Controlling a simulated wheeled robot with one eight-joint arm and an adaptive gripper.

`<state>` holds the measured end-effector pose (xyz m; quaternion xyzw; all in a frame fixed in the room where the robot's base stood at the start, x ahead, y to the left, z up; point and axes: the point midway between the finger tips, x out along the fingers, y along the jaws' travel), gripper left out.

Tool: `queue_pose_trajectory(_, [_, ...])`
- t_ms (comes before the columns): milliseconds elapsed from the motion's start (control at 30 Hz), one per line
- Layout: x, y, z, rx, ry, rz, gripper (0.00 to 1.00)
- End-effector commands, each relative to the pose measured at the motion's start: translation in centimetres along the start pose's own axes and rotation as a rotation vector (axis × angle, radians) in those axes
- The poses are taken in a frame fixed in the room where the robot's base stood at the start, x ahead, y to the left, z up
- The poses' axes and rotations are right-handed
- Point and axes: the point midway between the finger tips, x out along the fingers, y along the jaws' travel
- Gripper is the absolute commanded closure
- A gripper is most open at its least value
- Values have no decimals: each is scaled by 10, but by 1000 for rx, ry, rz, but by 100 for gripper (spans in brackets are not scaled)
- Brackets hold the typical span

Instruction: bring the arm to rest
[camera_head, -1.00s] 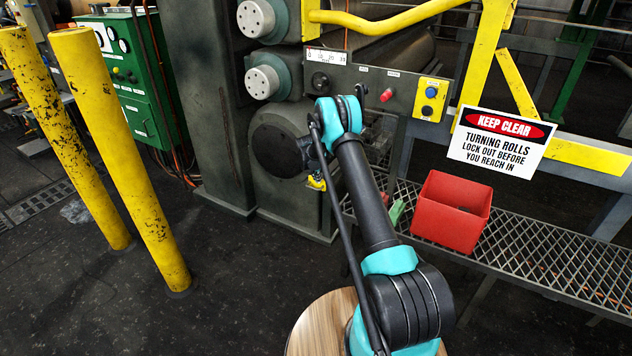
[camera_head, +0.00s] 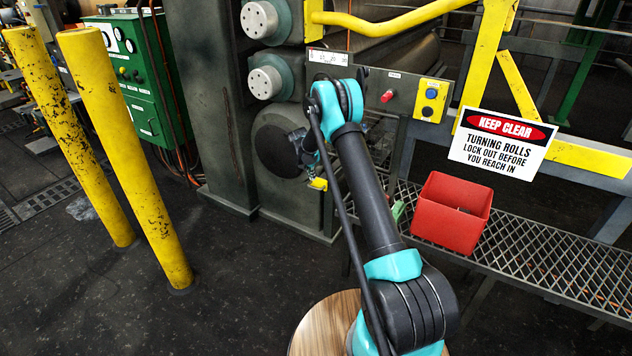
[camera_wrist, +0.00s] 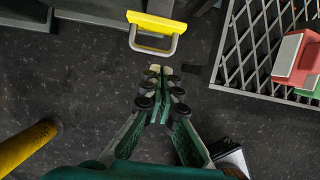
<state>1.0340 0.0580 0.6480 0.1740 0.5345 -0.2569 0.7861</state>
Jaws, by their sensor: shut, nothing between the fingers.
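My arm (camera_head: 368,190) stands in the middle of the head view, bent at its turquoise upper joint. A small yellow piece (camera_head: 318,184) also shows beside the machine in the head view.
A red bin (camera_head: 451,212) stands on the grating shelf (camera_head: 540,250) at right, under a warning sign (camera_head: 501,139). Yellow posts (camera_head: 128,160) stand left. The roll machine (camera_head: 280,150) is close behind my arm. Open floor (camera_head: 240,270) lies between posts and arm.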

Motion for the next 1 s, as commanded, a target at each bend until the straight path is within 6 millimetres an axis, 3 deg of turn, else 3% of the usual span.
queue_pose_trajectory(100, [-20,0,-1,-1,1,0,100])
queue_pose_trajectory(333, [-40,-1,0,6,1,0,100])
queue_pose_trajectory(467, [-57,-11,1,72,5,5,100])
queue_pose_trajectory(767, [-141,-80,-8,517,38,33,100])
queue_pose_trajectory(1000, [-205,-145,-34,912,74,50,100])
